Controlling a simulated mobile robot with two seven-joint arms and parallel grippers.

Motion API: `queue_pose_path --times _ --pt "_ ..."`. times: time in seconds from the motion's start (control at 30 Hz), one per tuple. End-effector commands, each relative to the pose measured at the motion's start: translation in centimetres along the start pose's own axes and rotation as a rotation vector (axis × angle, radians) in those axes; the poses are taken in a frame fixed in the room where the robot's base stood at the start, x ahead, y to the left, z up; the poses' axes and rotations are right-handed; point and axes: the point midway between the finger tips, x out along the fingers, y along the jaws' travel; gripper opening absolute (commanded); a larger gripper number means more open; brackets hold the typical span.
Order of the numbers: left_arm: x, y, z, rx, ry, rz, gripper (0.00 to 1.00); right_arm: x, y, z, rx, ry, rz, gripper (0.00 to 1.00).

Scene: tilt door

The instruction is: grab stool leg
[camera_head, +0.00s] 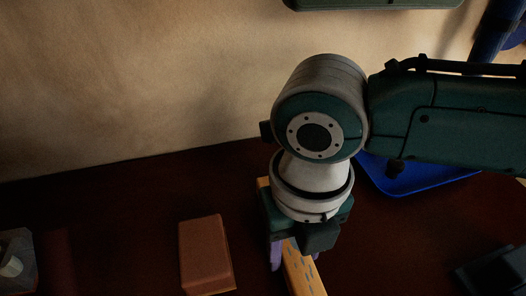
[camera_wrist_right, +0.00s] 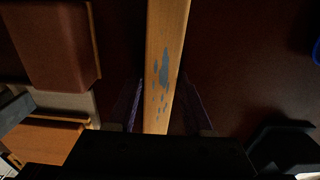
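The stool leg is a light wooden bar with blue-grey specks. It shows in the head view (camera_head: 305,275) below my right gripper and in the right wrist view (camera_wrist_right: 167,40), running up the middle. My right gripper (camera_head: 296,260) points down over the bar. Its purple fingers stand on either side of the bar. In the right wrist view the gripper (camera_wrist_right: 161,88) is open, with dark gaps between each finger and the wood. My right wrist hides part of the bar in the head view. My left gripper is not in view.
A reddish-brown block (camera_head: 205,255) lies left of the bar on the dark surface (camera_head: 120,205). A blue tray (camera_head: 420,182) is behind my right arm. A black object (camera_head: 492,272) lies at the lower right. A grey container (camera_head: 14,262) is at the far left.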

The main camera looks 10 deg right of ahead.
Motion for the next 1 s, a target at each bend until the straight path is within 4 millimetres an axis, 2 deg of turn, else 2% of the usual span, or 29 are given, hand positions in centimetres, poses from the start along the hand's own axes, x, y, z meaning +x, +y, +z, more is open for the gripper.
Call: queue_pose_path --times 0.03,0.43,0.87,1.0 --pt "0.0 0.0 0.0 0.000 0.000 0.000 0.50 0.0 0.0 0.0 0.000 0.000 0.000 0.44" --pt "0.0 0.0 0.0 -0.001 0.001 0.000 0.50 0.0 0.0 0.0 0.000 0.000 0.000 0.00" --pt "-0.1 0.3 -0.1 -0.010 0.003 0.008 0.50 -0.2 0.0 0.0 0.000 -0.001 0.000 0.00" --pt "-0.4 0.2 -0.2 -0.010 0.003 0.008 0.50 -1.1 0.0 0.1 0.001 -0.003 0.001 0.00"
